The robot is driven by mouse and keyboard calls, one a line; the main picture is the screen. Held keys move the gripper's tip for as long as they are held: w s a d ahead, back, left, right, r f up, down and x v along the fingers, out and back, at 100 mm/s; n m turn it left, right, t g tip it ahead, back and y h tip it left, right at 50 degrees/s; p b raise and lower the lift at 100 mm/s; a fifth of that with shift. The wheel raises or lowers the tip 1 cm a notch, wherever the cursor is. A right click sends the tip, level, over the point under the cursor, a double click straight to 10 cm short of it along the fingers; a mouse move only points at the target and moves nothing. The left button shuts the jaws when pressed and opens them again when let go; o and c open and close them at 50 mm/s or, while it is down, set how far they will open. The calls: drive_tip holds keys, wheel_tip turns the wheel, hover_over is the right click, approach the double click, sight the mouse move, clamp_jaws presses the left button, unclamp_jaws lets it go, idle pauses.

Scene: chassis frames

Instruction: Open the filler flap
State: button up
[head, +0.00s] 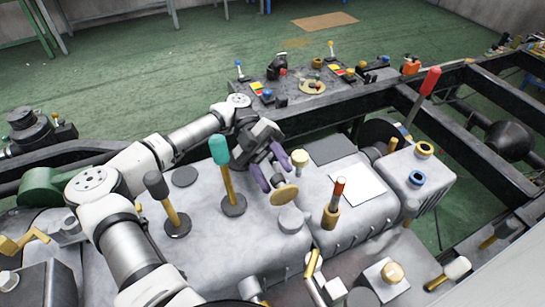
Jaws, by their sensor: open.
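My gripper (276,180) has purple fingers spread apart, with nothing seen between them. It is above the grey tank-like housing (248,255). A round tan disc (284,195), which looks like the filler flap, is just below the fingertips and appears tilted. I cannot tell whether the fingers touch it. A short grey round cap or neck (291,219) stands on the housing just in front of the disc. Whether the disc is hinged to it cannot be seen.
A teal-handled lever (220,150) stands close left of my gripper, and a dark-knobbed lever (157,186) farther left. A control panel (290,90) lies behind.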

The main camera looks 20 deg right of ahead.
wheel_tip(320, 180, up, 20)
idle(0.5)
